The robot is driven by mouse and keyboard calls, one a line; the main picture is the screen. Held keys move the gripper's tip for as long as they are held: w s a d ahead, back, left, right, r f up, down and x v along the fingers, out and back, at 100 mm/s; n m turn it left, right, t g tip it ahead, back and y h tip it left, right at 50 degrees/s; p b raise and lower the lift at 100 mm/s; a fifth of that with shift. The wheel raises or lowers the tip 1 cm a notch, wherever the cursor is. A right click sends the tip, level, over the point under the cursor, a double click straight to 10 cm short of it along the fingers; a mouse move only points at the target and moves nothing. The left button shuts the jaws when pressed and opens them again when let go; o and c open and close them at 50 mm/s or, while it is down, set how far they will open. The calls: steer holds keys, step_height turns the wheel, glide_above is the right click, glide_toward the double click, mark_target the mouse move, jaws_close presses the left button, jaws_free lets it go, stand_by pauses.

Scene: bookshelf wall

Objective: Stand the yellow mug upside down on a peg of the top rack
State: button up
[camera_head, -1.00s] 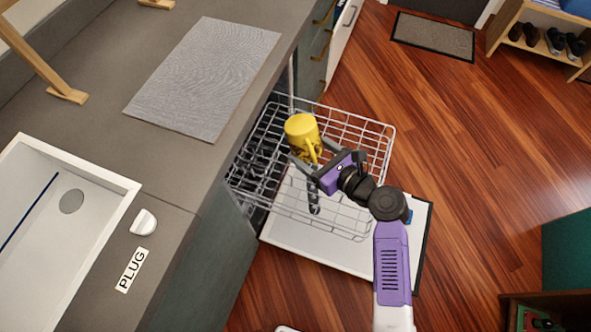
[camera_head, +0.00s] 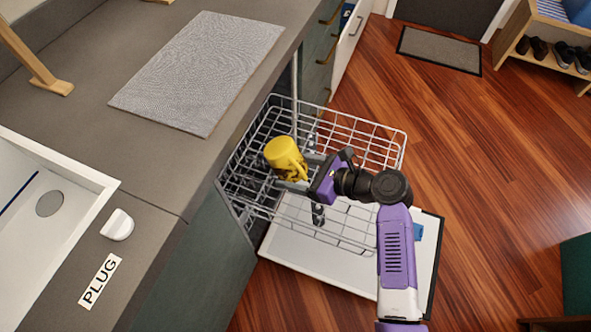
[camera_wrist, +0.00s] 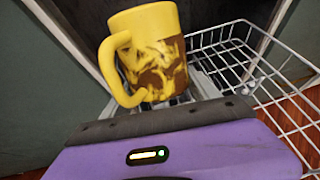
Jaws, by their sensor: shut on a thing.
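The yellow mug (camera_head: 282,152) is over the left part of the pulled-out wire top rack (camera_head: 385,140). My gripper (camera_head: 293,172) is shut on the mug from the right. The mug and my gripper hide the rack below, so I cannot tell whether the mug touches a peg. Dark pegs (camera_head: 250,168) show left of the mug.
The open white dishwasher door (camera_head: 305,255) lies below the rack. The counter edge and cabinet front (camera_head: 205,240) run close along the rack's left. A grey mat (camera_head: 200,70) lies on the counter. The right part of the rack looks mostly free.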

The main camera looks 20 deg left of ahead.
steer(key=shift+f+b, duration=2.85)
steer(key=shift+b, duration=0.15)
steer(key=shift+f+b, duration=0.75)
steer(key=shift+f, duration=1.3)
steer(key=shift+f, duration=0.55)
steer(key=o, duration=1.5)
steer(key=shift+p+v, duration=0.9)
steer(key=shift+v, duration=3)
steer(key=shift+r, duration=0.1)
